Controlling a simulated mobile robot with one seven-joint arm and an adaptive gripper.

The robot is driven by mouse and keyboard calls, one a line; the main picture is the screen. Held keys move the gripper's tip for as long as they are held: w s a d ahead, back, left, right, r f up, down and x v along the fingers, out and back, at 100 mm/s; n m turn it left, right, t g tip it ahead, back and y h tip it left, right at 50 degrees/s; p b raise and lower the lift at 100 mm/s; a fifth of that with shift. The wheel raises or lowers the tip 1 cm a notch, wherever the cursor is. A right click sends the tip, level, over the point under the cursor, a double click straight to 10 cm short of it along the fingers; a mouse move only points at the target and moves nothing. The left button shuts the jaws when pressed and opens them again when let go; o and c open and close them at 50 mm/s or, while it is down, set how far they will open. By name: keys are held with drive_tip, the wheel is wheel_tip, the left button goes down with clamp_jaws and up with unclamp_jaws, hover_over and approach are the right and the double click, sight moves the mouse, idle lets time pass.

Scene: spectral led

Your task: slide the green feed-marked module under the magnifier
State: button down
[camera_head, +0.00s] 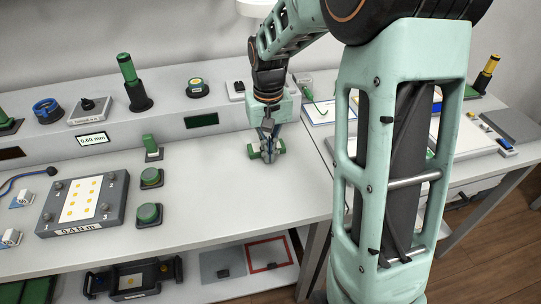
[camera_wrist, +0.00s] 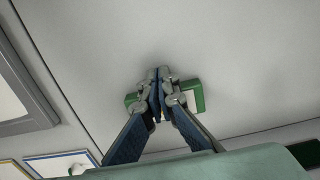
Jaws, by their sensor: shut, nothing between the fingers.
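A small green module with a white label (camera_wrist: 193,99) lies on the grey bench top, partly hidden behind my fingers. Its green end also shows in the head view (camera_head: 281,147). My gripper (camera_wrist: 158,78) points down over its middle with the fingertips together and nothing between them. In the head view my gripper (camera_head: 268,156) covers most of the module; I cannot tell whether the fingers touch it. Any feed mark is too small to read. A pale rounded piece (camera_head: 255,7) at the top edge, partly behind my arm, may be the magnifier.
A grey plate with yellow dots (camera_head: 80,200) lies at left. A raised back shelf (camera_head: 225,128) carries several tools. Bench top around the module is mostly clear.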

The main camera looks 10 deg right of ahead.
drive_tip(key=shift+w, duration=0.1)
drive_tip(key=shift+w+r, duration=0.1)
drive_tip(key=shift+w, duration=0.25)
drive_tip(key=shift+w+p, duration=0.55)
drive_tip(key=shift+w, duration=0.6)
drive_tip(key=shift+s, duration=0.15)
